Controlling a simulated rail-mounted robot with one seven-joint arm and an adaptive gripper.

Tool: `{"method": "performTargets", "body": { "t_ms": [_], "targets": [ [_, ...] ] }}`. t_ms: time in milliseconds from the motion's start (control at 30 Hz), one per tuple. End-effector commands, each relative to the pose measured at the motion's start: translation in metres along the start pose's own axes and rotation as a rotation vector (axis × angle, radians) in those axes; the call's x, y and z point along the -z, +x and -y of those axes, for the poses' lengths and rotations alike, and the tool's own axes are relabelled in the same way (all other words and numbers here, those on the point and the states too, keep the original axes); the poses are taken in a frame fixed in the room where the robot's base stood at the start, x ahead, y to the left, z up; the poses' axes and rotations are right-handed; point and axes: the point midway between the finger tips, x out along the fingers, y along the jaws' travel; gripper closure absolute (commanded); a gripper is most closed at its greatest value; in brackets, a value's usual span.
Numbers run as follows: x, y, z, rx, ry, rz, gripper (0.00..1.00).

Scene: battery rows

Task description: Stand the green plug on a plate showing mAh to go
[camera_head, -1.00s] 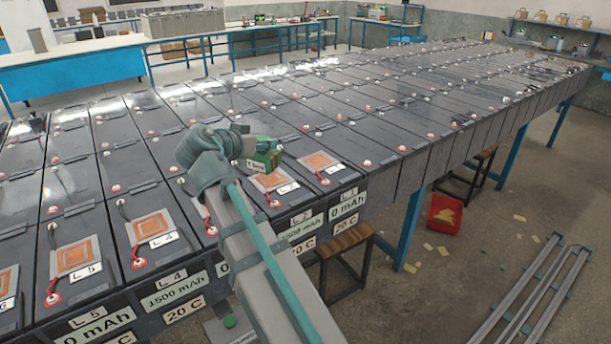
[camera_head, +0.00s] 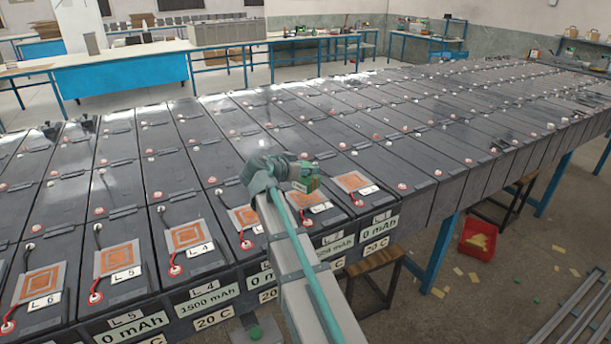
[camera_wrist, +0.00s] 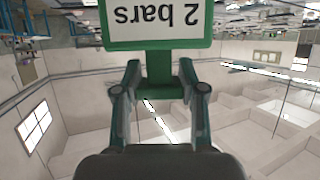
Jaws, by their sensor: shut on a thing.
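My gripper (camera_head: 292,176) is shut on the green plug (camera_head: 306,176), a green block with a white sign reading "2 bars", upside down in the wrist view (camera_wrist: 155,22). The plug is over the far side of plate L_2 (camera_head: 308,200); whether it touches anything is hidden. Other plates with copper squares lie along the front row: L_1 (camera_head: 353,182), L_3 (camera_head: 243,218), L_4 (camera_head: 186,237), L_5 (camera_head: 117,259) and L_6 (camera_head: 40,284). Front labels read 1500 mAh below L_4 and 0 mAh below L_5 and L_1. The L_2 figure is unclear; L_3's is partly covered by my arm.
Long rows of dark batteries (camera_head: 400,150) with red and white terminals fill the bench. A wooden stool (camera_head: 375,265) stands under its front edge. A red bin (camera_head: 478,238) and scattered paper lie on the floor at right.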

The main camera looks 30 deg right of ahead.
Motion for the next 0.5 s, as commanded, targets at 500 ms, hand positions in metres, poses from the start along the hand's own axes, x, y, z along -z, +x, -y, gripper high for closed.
{"method": "performTargets", "body": {
  "t_ms": [500],
  "targets": [
    [-0.026,0.021,0.009,0.000,-0.002,-0.001,1.00]
  ]
}}
